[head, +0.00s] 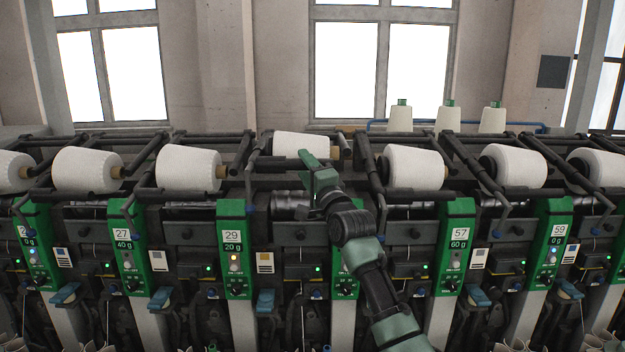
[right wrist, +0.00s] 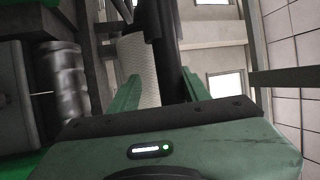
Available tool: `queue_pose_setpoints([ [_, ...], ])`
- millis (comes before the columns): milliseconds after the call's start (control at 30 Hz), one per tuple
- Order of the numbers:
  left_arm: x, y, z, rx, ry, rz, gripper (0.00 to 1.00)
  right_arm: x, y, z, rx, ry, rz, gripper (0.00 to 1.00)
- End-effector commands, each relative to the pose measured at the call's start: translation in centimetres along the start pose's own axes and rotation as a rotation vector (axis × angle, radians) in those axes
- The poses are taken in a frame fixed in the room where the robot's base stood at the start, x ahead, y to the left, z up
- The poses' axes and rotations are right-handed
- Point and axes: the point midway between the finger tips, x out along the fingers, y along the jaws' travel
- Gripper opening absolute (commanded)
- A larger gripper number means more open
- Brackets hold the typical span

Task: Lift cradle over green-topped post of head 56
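Between the posts numbered 29 (head: 232,237) and 57 (head: 461,234) stands another green-topped post (head: 345,286), whose number is hidden behind my right arm. The white cone (head: 300,145) above it sits higher than its neighbours, in a dark cradle (head: 346,148). My right gripper (head: 313,165) is in front of this cone. In the right wrist view, its green fingers (right wrist: 160,75) are apart. A dark bar (right wrist: 165,45) passes between them, close to the right finger, with a gap to the left one. The white cone (right wrist: 135,50) shows behind. My left gripper is not in view.
Neighbouring cones (head: 188,168) and (head: 413,168) lie in their cradles close on both sides, with dark arms jutting forward. Several spare cones (head: 448,119) stand on top of the machine at the back right. Windows and a wall are behind.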

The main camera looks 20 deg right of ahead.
Motion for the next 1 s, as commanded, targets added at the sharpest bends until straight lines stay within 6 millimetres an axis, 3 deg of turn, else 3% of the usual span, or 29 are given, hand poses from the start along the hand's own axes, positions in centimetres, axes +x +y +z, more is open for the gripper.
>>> queue_pose_setpoints([
  [200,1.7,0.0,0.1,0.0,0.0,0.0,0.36,-3.3,0.4,0.0,-0.001,0.002,0.001,0.44],
  [400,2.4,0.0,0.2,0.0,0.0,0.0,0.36,-5.2,0.2,0.0,0.0,0.001,0.001,0.44],
  [1000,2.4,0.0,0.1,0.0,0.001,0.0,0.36,-5.8,-0.1,0.0,-0.002,0.001,-0.002,0.44],
])
